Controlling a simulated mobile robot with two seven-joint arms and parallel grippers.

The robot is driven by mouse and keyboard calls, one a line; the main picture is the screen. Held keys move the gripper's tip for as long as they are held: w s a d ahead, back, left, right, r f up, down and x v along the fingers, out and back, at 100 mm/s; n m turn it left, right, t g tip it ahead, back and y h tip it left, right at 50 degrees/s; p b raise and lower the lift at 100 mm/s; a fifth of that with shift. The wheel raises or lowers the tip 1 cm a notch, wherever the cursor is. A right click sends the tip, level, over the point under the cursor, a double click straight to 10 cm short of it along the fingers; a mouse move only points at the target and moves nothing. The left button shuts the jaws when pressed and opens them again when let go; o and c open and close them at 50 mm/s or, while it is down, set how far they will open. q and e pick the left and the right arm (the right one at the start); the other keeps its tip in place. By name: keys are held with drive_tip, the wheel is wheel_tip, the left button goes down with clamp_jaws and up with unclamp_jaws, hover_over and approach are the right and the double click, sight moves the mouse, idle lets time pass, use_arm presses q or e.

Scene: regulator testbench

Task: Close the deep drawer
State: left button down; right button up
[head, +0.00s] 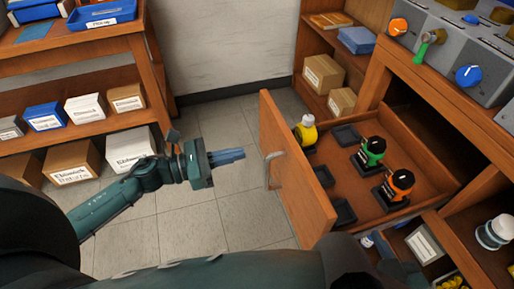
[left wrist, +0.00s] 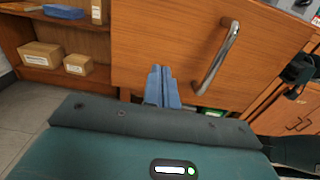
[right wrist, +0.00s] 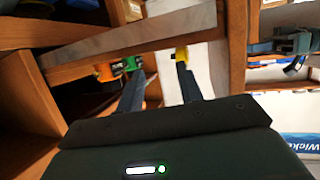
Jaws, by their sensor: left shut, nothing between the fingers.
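The deep drawer (head: 408,152) stands pulled out, its wooden front (head: 286,168) facing left in the head view. Its metal bar handle (head: 270,170) also shows in the left wrist view (left wrist: 217,58), to the right of my fingers.
A grey bench unit with knobs (head: 460,60) sits above the drawer. A shelf with cardboard boxes (head: 323,73) is behind it. A lower compartment with a white box (head: 424,244) is at the bottom right. Another shelf (head: 90,90) stands left. Tiled floor (head: 235,205) is clear between.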

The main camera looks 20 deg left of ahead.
sight(270, 146)
use_arm(q)
drive_tip(key=x, duration=0.6)
use_arm(e)
drive_tip(key=shift+r, duration=0.15)
use_arm(q)
drive_tip(key=shift+w, duration=0.1)
use_arm(e)
drive_tip(key=shift+d, duration=0.1)
